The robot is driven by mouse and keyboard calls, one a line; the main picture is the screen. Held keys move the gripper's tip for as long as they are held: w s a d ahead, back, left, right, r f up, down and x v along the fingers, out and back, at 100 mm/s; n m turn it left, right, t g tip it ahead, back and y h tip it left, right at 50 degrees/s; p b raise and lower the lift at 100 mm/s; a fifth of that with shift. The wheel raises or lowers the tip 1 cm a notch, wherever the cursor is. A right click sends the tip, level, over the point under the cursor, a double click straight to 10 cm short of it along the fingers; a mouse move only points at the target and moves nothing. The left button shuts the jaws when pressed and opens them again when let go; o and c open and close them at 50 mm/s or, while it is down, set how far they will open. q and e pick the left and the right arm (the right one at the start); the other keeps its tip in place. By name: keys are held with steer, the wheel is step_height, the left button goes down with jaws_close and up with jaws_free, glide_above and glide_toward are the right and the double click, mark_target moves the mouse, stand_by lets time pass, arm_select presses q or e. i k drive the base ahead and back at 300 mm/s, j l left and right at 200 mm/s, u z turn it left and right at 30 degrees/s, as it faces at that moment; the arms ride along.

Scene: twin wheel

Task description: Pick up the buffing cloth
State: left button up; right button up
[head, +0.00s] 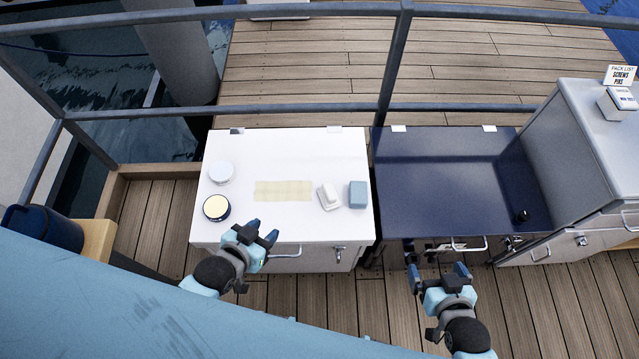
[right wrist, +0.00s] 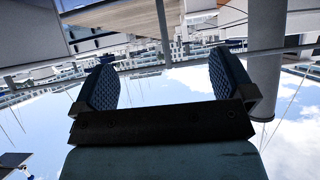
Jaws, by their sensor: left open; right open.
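No item is labelled as the buffing cloth. A blue-grey folded-looking block (head: 357,194) lies at the right of the white cabinet top (head: 270,150), and a flat pale yellow rectangle (head: 283,191) lies in its middle; I cannot tell which is the cloth. My left gripper (head: 262,231) is open and empty at the cabinet's front edge, below the yellow rectangle in the picture. My right gripper (head: 437,268) is open and empty in front of the dark blue cabinet; its spread fingers also show in the right wrist view (right wrist: 168,82).
A white round lid-like disc (head: 221,172) and an open tin with cream contents (head: 216,207) stand at the left. A white object (head: 329,196) sits beside the blue block. A dark blue cabinet top (head: 440,175) is mostly bare. A railing (head: 390,70) runs behind.

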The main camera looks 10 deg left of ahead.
mark_target(358, 189)
steer(key=i+l, duration=0.1)
steer(key=l, duration=0.55)
steer(key=i+l+u, duration=0.1)
steer(key=l+u, duration=0.6)
steer(key=u, duration=1.05)
